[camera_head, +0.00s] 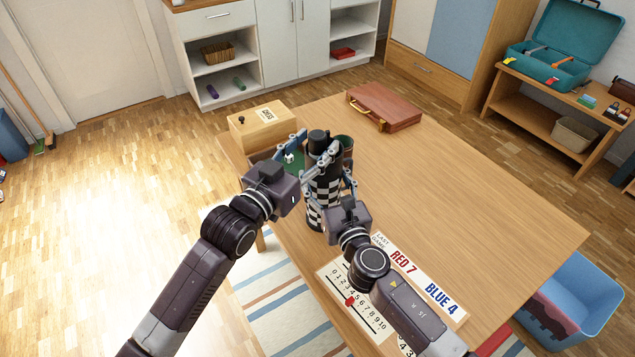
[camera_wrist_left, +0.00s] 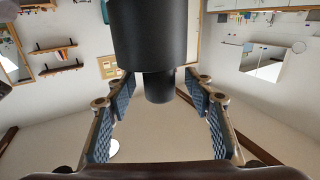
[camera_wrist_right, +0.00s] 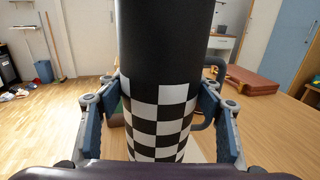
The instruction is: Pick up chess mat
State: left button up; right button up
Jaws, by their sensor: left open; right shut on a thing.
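The chess mat (camera_head: 324,187) is rolled into an upright black tube with a black-and-white checker band. It stands near the table's left edge, over or on the table; its lower end is partly hidden by my right arm. My right gripper (camera_head: 335,168) is shut on the rolled mat, with fingers on both sides of it in the right wrist view (camera_wrist_right: 160,110). My left gripper (camera_head: 297,145) is open beside the mat's upper end. In the left wrist view a dark cylinder end (camera_wrist_left: 158,85) shows between and above its spread fingers.
A wooden box (camera_head: 258,127) with a label and a green-lined tray are behind the grippers. A brown case (camera_head: 384,106) lies at the table's back. A score board (camera_head: 358,300) lies at the front. The table's right half (camera_head: 480,190) is clear.

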pick_arm(q)
jog(key=shift+w+d, duration=0.35)
jog(key=shift+w, duration=0.2)
grip_shut()
jog(key=shift+r, duration=0.15)
